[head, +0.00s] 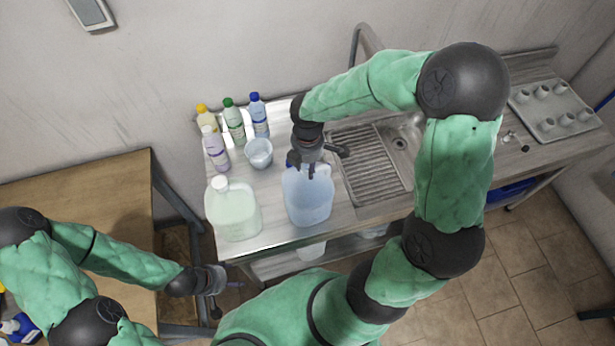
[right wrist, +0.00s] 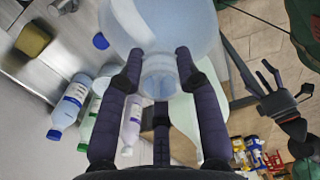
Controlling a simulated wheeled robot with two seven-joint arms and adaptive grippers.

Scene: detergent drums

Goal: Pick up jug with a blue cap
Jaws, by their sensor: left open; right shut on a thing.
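The jug with a blue cap (head: 308,200) is a translucent pale blue jug near the front edge of the steel counter, and it looks upright. My right gripper (head: 312,172) comes from above and is shut on the jug's top. In the right wrist view the jug (right wrist: 160,25) fills the space between and beyond the two fingers. I cannot tell whether its base touches the counter. My left gripper (head: 218,284) is open and empty, low beside the counter's front left corner.
A pale green jug with a white cap (head: 233,210) stands close to the left. Several bottles (head: 234,122) and a small bucket (head: 259,153) stand behind. The sink (head: 375,165) is to the right, with a tray of cups (head: 553,108) farther along. A wooden table (head: 85,215) is at left.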

